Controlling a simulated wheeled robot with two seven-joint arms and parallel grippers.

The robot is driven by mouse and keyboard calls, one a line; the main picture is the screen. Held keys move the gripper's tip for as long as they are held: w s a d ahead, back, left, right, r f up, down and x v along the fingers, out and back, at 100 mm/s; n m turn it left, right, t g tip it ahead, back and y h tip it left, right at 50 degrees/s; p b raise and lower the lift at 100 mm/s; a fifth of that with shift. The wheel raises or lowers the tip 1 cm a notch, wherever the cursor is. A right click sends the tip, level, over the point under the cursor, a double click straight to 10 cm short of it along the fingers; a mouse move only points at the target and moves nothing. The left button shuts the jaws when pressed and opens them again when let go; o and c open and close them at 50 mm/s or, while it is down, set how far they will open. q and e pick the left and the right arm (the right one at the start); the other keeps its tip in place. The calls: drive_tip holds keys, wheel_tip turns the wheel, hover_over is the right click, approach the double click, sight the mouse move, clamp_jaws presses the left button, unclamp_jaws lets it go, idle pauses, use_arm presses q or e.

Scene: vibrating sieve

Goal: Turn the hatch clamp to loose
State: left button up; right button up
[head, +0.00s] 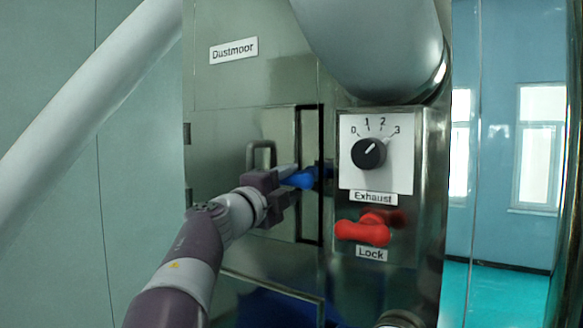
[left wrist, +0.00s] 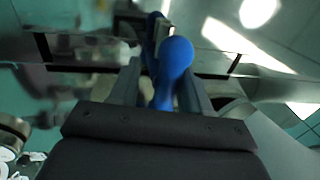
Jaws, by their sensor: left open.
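A blue handle (head: 299,180), which looks like the hatch clamp, sits at the right edge of the metal hatch (head: 215,150). In the left wrist view the blue handle (left wrist: 174,68) has a rounded knob and lies between my two fingers. My left gripper (head: 284,180) is open around the handle, with a finger on either side. It also shows in the left wrist view (left wrist: 163,88). I cannot tell whether a finger touches the handle. The gripper partly hides the clamp in the head view. My right gripper is not in view.
A control box right of the hatch carries a black Exhaust knob (head: 369,153) and a red Lock handle (head: 363,230). A grey hatch grip (head: 261,154) stands behind my gripper. A large pipe (head: 375,45) hangs above the box. A "Dustmoor" label (head: 234,50) is above the hatch.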

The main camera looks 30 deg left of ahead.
use_arm(q)
drive_tip(key=shift+w+d+r, duration=0.1)
drive_tip(key=shift+w+r, duration=0.2)
drive_tip(key=shift+w, duration=0.05)
drive_tip(key=shift+s+d+r, duration=0.2)
drive_tip(key=shift+s, duration=0.5)
drive_tip(key=shift+w+a+f, duration=0.1)
drive_tip(key=shift+w+f, duration=0.05)
drive_tip(key=shift+w, duration=0.15)
drive_tip(key=c, duration=0.7)
clamp_jaws()
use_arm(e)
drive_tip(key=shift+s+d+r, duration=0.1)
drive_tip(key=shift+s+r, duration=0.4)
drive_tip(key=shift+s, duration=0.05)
